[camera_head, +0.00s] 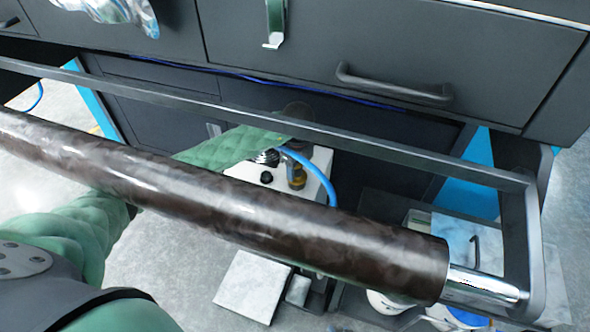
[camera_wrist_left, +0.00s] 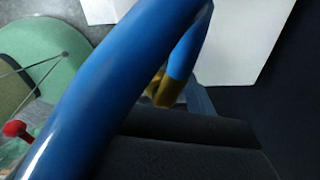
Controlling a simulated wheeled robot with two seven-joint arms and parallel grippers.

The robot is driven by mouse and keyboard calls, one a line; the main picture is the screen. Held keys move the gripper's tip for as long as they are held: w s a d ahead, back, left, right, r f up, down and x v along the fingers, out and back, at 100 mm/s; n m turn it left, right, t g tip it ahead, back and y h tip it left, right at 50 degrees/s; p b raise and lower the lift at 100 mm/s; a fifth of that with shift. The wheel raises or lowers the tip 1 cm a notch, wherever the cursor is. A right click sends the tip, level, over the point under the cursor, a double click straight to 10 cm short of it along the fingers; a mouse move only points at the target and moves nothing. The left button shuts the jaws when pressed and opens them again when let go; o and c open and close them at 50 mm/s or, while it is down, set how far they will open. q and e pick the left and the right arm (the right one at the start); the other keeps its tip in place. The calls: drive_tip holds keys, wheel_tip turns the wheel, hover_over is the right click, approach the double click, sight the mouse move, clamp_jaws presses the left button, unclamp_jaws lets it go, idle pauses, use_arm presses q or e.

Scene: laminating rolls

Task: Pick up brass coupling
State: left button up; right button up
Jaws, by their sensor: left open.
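The brass coupling (camera_head: 297,178) is a small gold-coloured piece at the blue hose, in front of the white box, in the head view. In the left wrist view the brass coupling (camera_wrist_left: 165,92) shows at the end of the blue hose, partly hidden behind the hose's large near loop. My left arm, in a green sleeve, passes beneath the dark roll. My left gripper (camera_head: 266,157) is open beside the blue hose, a little left of and above the coupling. I see no contact with the coupling. My right gripper is not in view.
The blue hose (camera_head: 318,172) curves over the white box (camera_head: 262,173). A long dark marbled roll (camera_head: 230,215) crosses in front of my arm. A metal rail (camera_head: 400,150) and dark drawers (camera_head: 400,50) lie behind. Buckets (camera_head: 390,301) stand at lower right.

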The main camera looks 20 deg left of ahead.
use_arm(q)
drive_tip(key=c, duration=1.2)
drive_tip(key=shift+r, duration=0.1)
